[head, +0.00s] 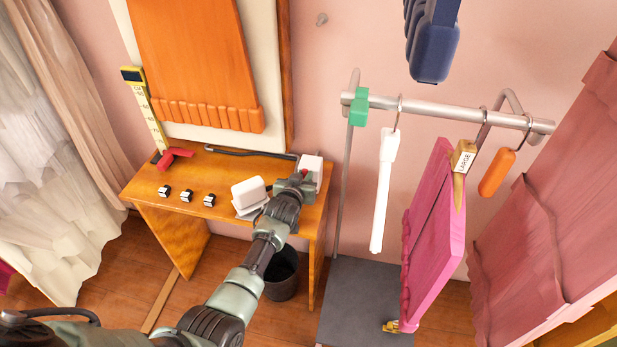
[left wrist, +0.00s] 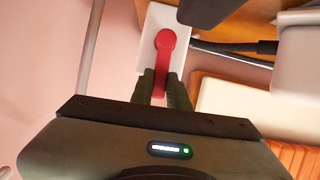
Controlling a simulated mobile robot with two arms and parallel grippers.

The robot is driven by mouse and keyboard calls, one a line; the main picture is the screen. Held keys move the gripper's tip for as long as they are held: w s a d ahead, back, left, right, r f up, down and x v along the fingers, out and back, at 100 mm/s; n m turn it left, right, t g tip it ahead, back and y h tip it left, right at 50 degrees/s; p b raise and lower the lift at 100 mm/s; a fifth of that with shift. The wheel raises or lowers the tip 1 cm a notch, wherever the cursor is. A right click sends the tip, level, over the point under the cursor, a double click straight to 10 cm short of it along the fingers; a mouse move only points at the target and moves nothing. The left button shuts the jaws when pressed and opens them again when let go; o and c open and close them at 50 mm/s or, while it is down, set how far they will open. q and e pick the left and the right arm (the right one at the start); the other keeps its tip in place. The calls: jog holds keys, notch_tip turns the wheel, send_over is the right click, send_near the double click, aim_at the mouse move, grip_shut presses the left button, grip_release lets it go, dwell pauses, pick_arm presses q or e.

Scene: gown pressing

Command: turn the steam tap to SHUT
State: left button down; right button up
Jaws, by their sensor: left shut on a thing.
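The steam tap is a red lever (left wrist: 164,62) with a round pivot on a white box (left wrist: 184,52). In the head view the white box (head: 313,165) stands at the right back of the wooden table, and the lever is mostly hidden by my gripper. My left gripper (head: 300,180) reaches it from the front. In the left wrist view my left gripper's fingers (left wrist: 161,92) are on both sides of the lever's handle and shut on it. The lever points from its pivot towards my gripper. No SHUT mark is legible. My right gripper is not in view.
The wooden table (head: 232,167) holds a white block (head: 248,192), several small black-and-white blocks, a red piece (head: 174,157) and a dark hose (head: 235,152). A dark bin (head: 282,277) stands below. A metal rail (head: 455,112) with hanging items, including a pink garment (head: 437,235), is at right.

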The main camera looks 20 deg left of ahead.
pick_arm(q)
jog(key=shift+d+m+y, duration=0.2)
jog(key=shift+m+y, duration=0.1)
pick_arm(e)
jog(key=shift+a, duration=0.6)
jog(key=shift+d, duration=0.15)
pick_arm(q)
jog(key=c, duration=1.4)
grip_release()
jog(key=shift+o, duration=0.2)
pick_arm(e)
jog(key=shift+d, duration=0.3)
pick_arm(q)
jog(key=shift+s, duration=0.1)
jog(key=v, duration=0.7)
jog(key=shift+s+r, duration=0.2)
jog(key=shift+s, duration=0.1)
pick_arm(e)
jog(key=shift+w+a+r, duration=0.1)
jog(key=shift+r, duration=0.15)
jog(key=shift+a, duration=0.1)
